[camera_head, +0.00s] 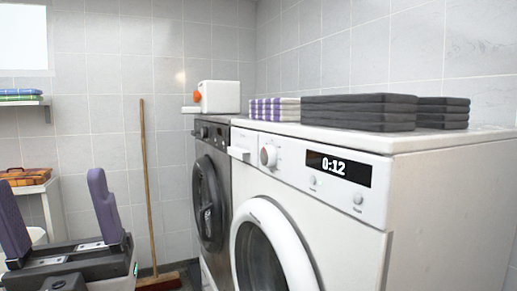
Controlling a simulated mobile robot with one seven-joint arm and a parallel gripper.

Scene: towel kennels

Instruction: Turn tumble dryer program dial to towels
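Two front-loading machines stand side by side along the right wall, and I cannot tell for certain which is the tumble dryer. The nearer white machine (340,228) has a round white program dial (268,156) on its panel, left of a black display (338,167) reading 0:12. The dark grey machine (216,170) behind it has a small dial (204,132) on its panel. Dial markings are too small to read. My gripper (52,190), with two purple fingers, is at the lower left. It is open and empty, well apart from both machines and their dials.
Dark folded towels (358,112) and striped towels (274,109) lie on the white machine. A white box (220,97) with an orange part stands on the grey one. A broom (149,190) leans against the back wall, its head on the floor. A side table (42,190) stands left.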

